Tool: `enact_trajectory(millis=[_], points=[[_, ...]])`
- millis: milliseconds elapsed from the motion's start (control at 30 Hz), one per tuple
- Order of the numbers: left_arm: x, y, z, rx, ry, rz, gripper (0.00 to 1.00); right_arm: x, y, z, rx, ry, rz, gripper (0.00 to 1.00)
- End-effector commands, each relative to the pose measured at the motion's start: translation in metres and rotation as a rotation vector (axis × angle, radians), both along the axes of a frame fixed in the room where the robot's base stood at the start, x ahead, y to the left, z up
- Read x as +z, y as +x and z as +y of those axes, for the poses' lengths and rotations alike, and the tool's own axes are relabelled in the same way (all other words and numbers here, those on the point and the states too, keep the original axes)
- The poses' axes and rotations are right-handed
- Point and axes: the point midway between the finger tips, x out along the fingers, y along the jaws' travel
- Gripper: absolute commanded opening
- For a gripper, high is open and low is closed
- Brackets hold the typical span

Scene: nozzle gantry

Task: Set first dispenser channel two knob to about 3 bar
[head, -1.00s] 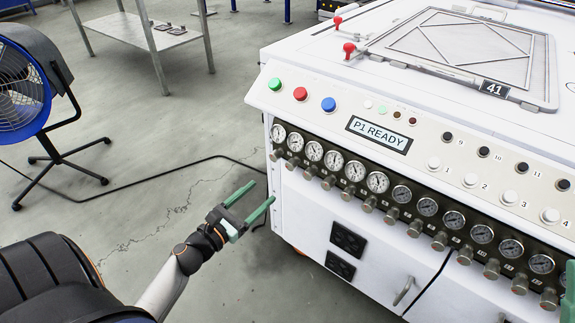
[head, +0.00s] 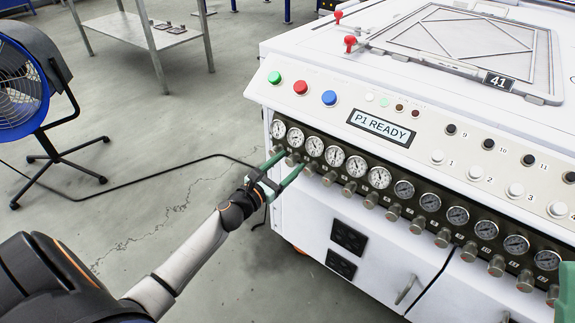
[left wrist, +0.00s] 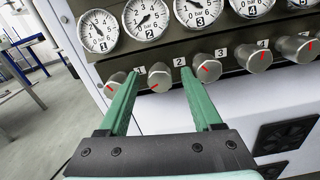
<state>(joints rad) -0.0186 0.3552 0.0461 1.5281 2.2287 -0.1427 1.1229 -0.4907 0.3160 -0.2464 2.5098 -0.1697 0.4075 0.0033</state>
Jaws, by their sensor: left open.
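The channel two knob (left wrist: 159,77) is a round metal knob with a red mark, under the gauge marked 2 (left wrist: 147,18) and beside a "2" label. In the left wrist view it sits between the green fingertips of my left gripper (left wrist: 159,72). The gripper is open, and I cannot tell if either finger touches the knob. The gauge needle points to the lower left; its exact reading is too small to tell. In the head view my left gripper (head: 290,162) reaches the left end of the knob row. Of my right gripper, only a green part (head: 569,295) shows at the right edge.
Knob one (left wrist: 115,83) and knob three (left wrist: 206,68) stand close beside the fingers. Further gauges and knobs run right along the white machine (head: 300,215). A display reads "P1 READY" (head: 381,127).

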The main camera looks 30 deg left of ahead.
Motion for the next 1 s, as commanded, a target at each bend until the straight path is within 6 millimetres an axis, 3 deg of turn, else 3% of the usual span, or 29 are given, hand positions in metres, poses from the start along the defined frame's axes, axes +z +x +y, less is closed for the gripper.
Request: enact_trajectory(millis=[200,800,1000], points=[[-0.0001,0.0001,0.0001,0.0,0.0,0.001,0.66,0.0008,-0.0001,0.0,0.0,0.0,-0.003,0.0],[-0.0001,-0.0002,-0.0001,0.0,0.0,0.0,0.0,0.0022,-0.0001,-0.0008,-0.003,0.006,-0.008,0.0],[-0.0002,-0.0002,-0.0001,0.0,0.0,0.0,0.0,0.0023,0.0,-0.0009,-0.003,0.006,-0.008,0.0]])
